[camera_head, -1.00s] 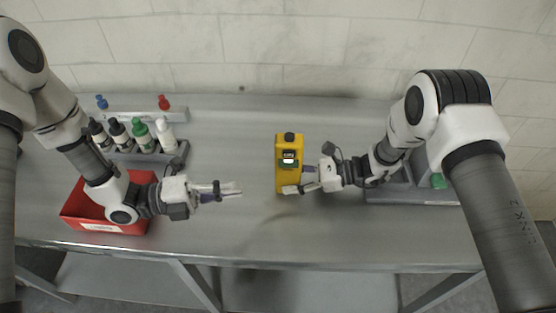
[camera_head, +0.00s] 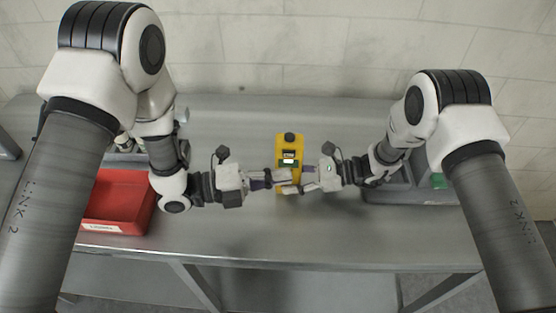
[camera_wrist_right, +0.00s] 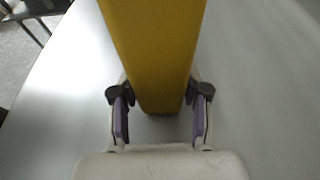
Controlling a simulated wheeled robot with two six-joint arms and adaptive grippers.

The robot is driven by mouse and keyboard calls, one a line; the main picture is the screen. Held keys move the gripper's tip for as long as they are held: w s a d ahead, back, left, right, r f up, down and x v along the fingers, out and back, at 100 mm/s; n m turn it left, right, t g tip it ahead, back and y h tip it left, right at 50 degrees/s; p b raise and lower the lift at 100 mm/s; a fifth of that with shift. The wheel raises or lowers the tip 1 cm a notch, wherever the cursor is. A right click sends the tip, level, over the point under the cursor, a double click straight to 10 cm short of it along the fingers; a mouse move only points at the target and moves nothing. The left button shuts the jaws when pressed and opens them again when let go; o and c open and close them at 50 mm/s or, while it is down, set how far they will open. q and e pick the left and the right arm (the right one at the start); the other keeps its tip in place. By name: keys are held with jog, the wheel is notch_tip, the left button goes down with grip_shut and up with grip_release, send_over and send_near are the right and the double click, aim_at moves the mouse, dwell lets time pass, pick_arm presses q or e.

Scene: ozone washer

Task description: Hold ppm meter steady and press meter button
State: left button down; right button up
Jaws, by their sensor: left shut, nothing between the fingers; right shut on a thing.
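The yellow ppm meter (camera_head: 289,145) stands upright on the grey table in the middle of the head view, with a black cap on top and a small lit screen. My right gripper (camera_head: 303,188) is shut on the meter from the right. In the right wrist view the meter (camera_wrist_right: 153,50) sits between the two purple-padded fingers of my right gripper (camera_wrist_right: 160,115). My left gripper (camera_head: 282,178) is shut and empty, its fingertips at the front of the meter below the screen. The fingers hide the button area, and I cannot tell whether they touch it.
A red bin (camera_head: 122,200) stands on the table at left. Bottles behind it are mostly hidden by my left arm. A grey tray (camera_head: 410,192) is at right, partly behind my right arm. The table front between the bin and the right side is clear.

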aim_at(289, 154)
jog(key=shift+a, duration=0.1)
pick_arm(q)
jog(key=w, duration=0.4)
jog(key=shift+a, duration=0.3)
jog(key=shift+d, duration=0.1)
